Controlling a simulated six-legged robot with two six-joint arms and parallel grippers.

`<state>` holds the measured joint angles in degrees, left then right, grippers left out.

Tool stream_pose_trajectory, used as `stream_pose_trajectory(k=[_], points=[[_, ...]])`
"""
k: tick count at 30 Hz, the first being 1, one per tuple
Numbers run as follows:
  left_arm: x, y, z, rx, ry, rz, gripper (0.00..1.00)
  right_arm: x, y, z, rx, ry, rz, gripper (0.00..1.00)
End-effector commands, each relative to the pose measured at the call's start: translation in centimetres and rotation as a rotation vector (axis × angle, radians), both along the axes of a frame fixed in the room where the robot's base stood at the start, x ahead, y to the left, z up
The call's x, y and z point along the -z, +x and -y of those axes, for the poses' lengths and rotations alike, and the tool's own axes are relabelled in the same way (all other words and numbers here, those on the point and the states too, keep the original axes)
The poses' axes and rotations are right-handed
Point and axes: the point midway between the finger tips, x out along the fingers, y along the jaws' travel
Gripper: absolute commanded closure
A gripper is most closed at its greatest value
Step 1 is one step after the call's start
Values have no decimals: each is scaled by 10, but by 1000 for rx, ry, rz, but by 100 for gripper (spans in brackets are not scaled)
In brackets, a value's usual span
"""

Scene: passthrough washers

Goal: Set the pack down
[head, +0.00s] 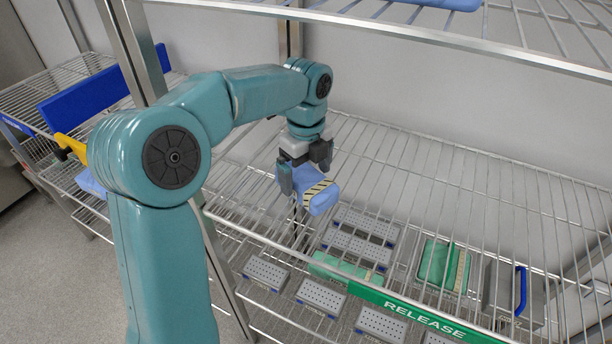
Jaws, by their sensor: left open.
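A light blue pack (318,197) with a black-and-cream striped band lies at the front left part of the wire shelf marked RELEASE. My left gripper (305,181) points down over the pack, its dark fingers apart on either side of it. The fingers hide part of the pack. I cannot tell whether they touch it. My right gripper is not in view.
A green RELEASE label (420,318) runs along the shelf's front edge. Perforated grey trays (360,234) and green packs (443,268) show through the wires on a level below. The wire shelf (480,185) is clear to the right. A metal post stands at left.

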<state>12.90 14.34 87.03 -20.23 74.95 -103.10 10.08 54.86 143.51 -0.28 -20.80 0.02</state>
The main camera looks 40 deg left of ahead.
Motion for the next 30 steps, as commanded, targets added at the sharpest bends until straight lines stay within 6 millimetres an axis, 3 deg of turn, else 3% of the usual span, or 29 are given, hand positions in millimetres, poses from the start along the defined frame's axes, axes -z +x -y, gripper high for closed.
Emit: stream_pose_trajectory(k=[3, 10, 30], points=[[-26, 1, 0, 0, 2, 5, 0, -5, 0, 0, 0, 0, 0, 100], [-57, 0, 0, 0, 1, 2, 0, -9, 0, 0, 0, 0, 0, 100], [-60, 0, 0, 0, 0, 1, 0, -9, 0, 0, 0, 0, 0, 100]])
